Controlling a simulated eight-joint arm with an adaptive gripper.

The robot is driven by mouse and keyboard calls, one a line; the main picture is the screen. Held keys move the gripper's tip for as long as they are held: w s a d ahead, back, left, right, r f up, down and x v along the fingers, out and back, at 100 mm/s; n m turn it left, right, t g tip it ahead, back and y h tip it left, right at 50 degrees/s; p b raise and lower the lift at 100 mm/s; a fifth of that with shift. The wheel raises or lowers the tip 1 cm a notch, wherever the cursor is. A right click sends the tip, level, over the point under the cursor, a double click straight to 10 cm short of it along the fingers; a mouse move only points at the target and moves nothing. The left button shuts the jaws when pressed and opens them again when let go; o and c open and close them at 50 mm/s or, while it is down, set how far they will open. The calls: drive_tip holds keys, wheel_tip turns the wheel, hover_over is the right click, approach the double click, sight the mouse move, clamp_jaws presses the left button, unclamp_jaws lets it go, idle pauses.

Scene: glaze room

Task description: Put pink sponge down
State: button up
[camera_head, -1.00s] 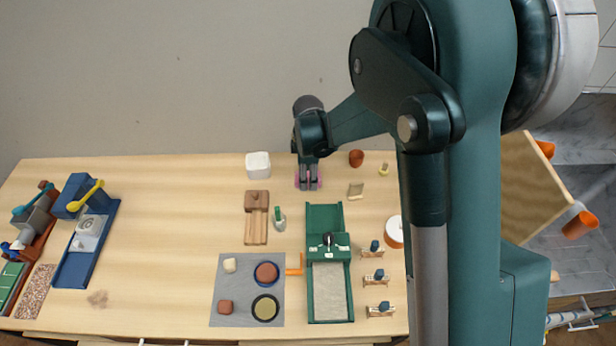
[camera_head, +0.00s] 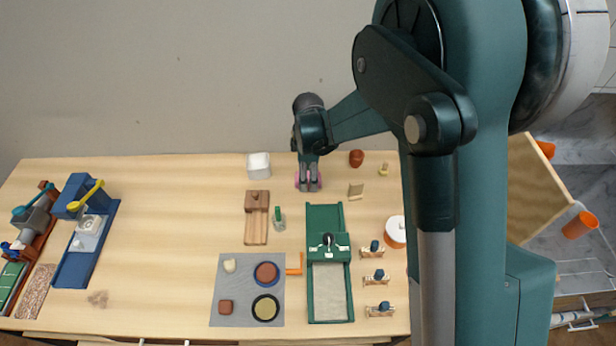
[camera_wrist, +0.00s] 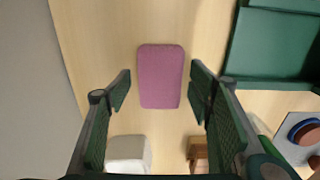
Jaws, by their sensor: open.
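The pink sponge (camera_wrist: 161,76) lies flat on the wooden table, near its back edge. In the wrist view it sits between and just beyond my gripper's (camera_wrist: 160,92) two spread fingers, with bare wood showing on both sides of it. In the head view my gripper (camera_head: 308,186) points down over the sponge and hides most of it; only small bits of pink show there. My gripper is open and not closed on the sponge.
A white block (camera_head: 259,166) and a wooden piece (camera_head: 257,228) stand to the left. A green tray-like device (camera_head: 328,295) is in front. A brown cup (camera_head: 356,158) stands to the right. Clear table lies far left of the sponge.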

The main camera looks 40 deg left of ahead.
wheel_tip(320, 180, up, 11)
idle(0.6)
drive_tip(key=shift+r, duration=0.1)
idle(0.4)
drive_tip(key=shift+d, duration=0.1)
idle(0.3)
drive_tip(key=w+d+r+m+t+y, duration=0.1)
drive_tip(key=w+d+r+m, duration=0.4)
drive_tip(key=d, duration=0.7)
drive_tip(key=w+d+r+m+t, duration=0.1)
drive_tip(key=w+d+r+m, duration=0.15)
drive_tip(key=d+r, duration=0.7)
drive_tip(key=w+d+r+m+t+y, duration=0.1)
drive_tip(key=w+d+r+m, duration=0.3)
drive_tip(key=d, duration=1.1)
drive_tip(key=s+d+r+m+t, duration=0.1)
drive_tip(key=s+d+r+m, duration=0.2)
drive_tip(key=d, duration=0.6)
drive_tip(key=s+d+m+t, duration=0.1)
drive_tip(key=s+d+m, duration=0.3)
drive_tip(key=d, duration=0.6)
drive_tip(key=s+d+f+m+t+h, duration=0.1)
drive_tip(key=s+d+m, duration=0.3)
drive_tip(key=d, duration=0.3)
drive_tip(key=s+d+f+m+t+h, duration=0.1)
drive_tip(key=s+d+m, duration=0.3)
drive_tip(key=d, duration=0.4)
drive_tip(key=shift+s+f, duration=0.15)
drive_tip(key=shift+s, duration=0.25)
